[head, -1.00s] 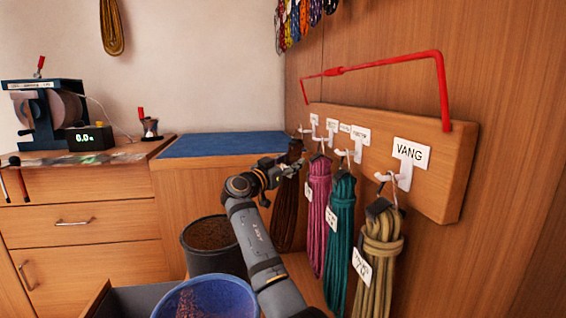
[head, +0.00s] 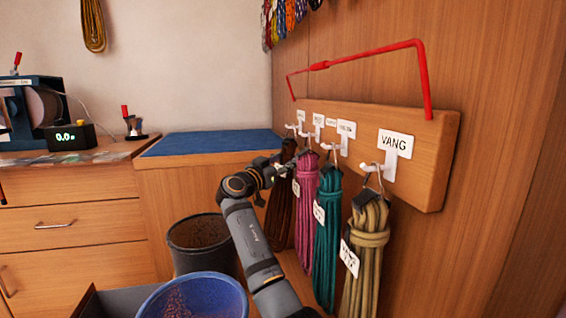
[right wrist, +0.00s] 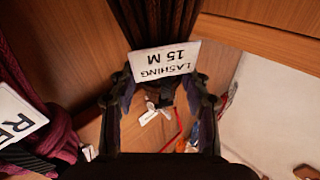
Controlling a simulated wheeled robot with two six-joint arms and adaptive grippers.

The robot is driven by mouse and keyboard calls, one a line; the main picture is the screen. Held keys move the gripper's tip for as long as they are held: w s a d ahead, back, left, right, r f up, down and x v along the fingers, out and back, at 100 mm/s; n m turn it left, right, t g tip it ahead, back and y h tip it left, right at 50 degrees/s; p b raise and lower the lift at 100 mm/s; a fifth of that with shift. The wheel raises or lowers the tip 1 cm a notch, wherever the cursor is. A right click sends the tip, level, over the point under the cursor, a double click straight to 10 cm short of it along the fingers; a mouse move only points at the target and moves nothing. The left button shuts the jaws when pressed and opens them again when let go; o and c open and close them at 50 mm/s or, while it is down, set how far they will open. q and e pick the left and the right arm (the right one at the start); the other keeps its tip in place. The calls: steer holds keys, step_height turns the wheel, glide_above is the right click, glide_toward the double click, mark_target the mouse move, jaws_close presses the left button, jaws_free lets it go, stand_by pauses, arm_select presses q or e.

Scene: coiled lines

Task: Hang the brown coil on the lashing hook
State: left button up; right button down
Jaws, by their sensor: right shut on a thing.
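The brown coil (head: 280,212) hangs upright in the head view, at the far end of the row of coils, left of the pink coil. My right gripper (head: 282,168) is at its upper part. In the right wrist view, the brown strands (right wrist: 150,18) run behind a white tag reading "LASHING 15 M" (right wrist: 163,62), between the fingers of the gripper (right wrist: 163,90), which is shut on the coil. The farthest white hook (head: 293,127) on the wooden board is just above the coil's top. Its label is too small to read. I cannot tell whether the coil's loop touches the hook. My left gripper is out of view.
Pink (head: 306,215), teal (head: 327,235) and tan (head: 366,255) coils hang close by on the right. The wooden board (head: 435,165) carries a red bar (head: 375,53) above. A dark bin (head: 200,262), a blue bucket (head: 195,300) and a blue-topped cabinet (head: 205,144) stand left.

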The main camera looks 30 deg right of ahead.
steer(key=c, duration=0.6)
jaws_free()
steer(key=shift+o, duration=0.2)
steer(key=shift+f, duration=0.1)
step_height(320, 180, up, 10)
steer(key=shift+r, duration=0.1)
